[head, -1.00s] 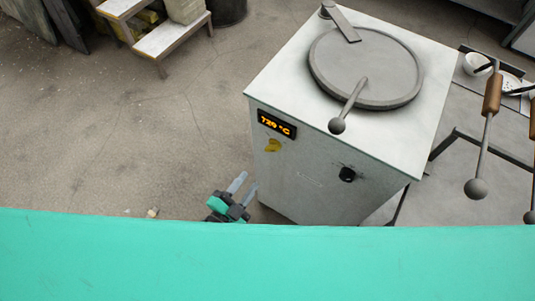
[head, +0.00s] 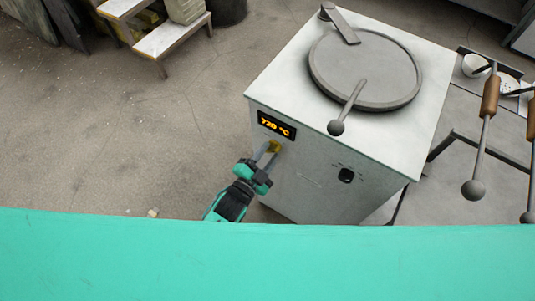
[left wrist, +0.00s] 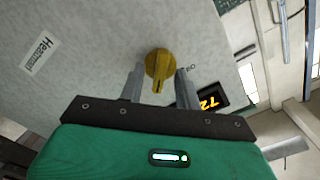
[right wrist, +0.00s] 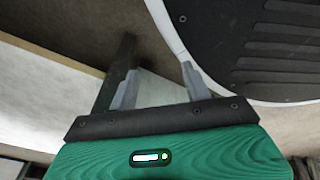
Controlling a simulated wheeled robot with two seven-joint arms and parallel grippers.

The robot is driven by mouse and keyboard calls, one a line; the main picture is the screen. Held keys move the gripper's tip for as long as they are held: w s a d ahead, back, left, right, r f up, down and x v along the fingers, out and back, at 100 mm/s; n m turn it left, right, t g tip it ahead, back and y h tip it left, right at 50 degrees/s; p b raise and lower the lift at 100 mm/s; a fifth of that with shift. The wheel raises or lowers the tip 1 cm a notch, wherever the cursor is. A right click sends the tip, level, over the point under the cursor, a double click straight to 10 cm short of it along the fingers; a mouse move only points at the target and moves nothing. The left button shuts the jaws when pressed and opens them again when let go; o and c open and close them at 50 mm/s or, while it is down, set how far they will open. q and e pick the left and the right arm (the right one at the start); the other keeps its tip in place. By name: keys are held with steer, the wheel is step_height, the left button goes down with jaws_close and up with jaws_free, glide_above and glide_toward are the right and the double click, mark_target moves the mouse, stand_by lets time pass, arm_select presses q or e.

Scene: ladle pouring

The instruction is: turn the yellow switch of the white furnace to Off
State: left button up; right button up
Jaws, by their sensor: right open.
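The white furnace (head: 330,195) stands right of centre in the head view, with a lit display (head: 277,126) reading 720 °C. The yellow switch (head: 274,147) is on its front below the display. My left gripper (head: 267,153) is at the switch, fingers pointing at the front panel. In the left wrist view the yellow switch (left wrist: 158,65) sits between the two spread fingers of the left gripper (left wrist: 160,80), with a gap on each side. Part of a label shows beside the switch. My right gripper (right wrist: 160,88) shows only in its wrist view, open, with nothing seen between its fingers.
A black knob (head: 346,175) is on the same front panel. The furnace top carries a round lid (head: 365,65) with a handle.

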arm_select(q)
steer(key=shift+c, duration=0.4)
jaws_close()
